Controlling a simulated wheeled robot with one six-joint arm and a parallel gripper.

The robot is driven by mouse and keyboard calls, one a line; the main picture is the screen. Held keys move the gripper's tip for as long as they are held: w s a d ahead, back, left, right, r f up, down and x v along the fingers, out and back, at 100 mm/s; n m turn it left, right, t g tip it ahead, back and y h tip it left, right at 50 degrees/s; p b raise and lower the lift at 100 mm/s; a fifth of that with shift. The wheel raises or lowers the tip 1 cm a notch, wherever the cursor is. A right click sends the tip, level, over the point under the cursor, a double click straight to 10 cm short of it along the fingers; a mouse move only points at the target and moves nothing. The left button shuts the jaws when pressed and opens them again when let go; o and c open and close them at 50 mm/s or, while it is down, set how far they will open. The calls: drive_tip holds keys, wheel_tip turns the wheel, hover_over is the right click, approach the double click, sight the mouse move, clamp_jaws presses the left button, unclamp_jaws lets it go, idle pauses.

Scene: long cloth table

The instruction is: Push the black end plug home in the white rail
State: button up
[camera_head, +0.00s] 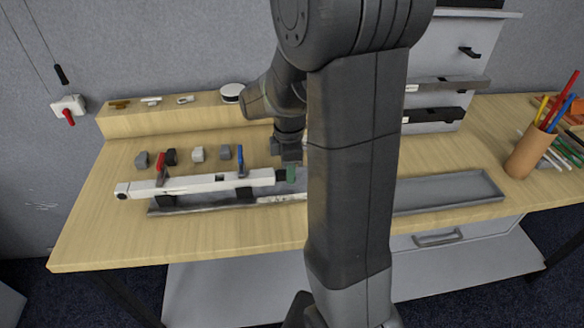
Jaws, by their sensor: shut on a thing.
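The white rail (205,183) lies lengthwise near the table's front, held up on dark supports, with a red-handled clamp (161,167) and a blue-handled clamp (240,161) on it. A black end plug (281,175) shows at the rail's right end; how deep it sits is too small to tell. My gripper (290,165) points down just beyond that end. It is shut on a small green block (292,174), close beside the plug; whether they touch is unclear. The rail's left end also shows a dark end piece (122,190). My arm hides the area to the right.
A grey tray (450,191) lies in front, partly hidden by my arm. A raised wooden ledge (205,113) runs along the back. A cup of pencils (525,155) stands at the right.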

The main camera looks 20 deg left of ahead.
sight(278, 173)
drive_tip(key=shift+s+a, duration=0.4)
drive_tip(key=shift+a, duration=0.2)
drive_tip(key=shift+s+a, duration=0.35)
drive_tip(key=shift+a, duration=0.25)
drive_tip(key=o, duration=1)
wheel_tip(278, 173, up, 14)
drive_tip(key=shift+f, duration=0.1)
wheel_tip(278, 173, down, 14)
drive_tip(key=shift+r, duration=0.1)
drive_tip(key=shift+w+d, duration=0.15)
drive_tip(key=shift+d, duration=0.1)
idle(0.5)
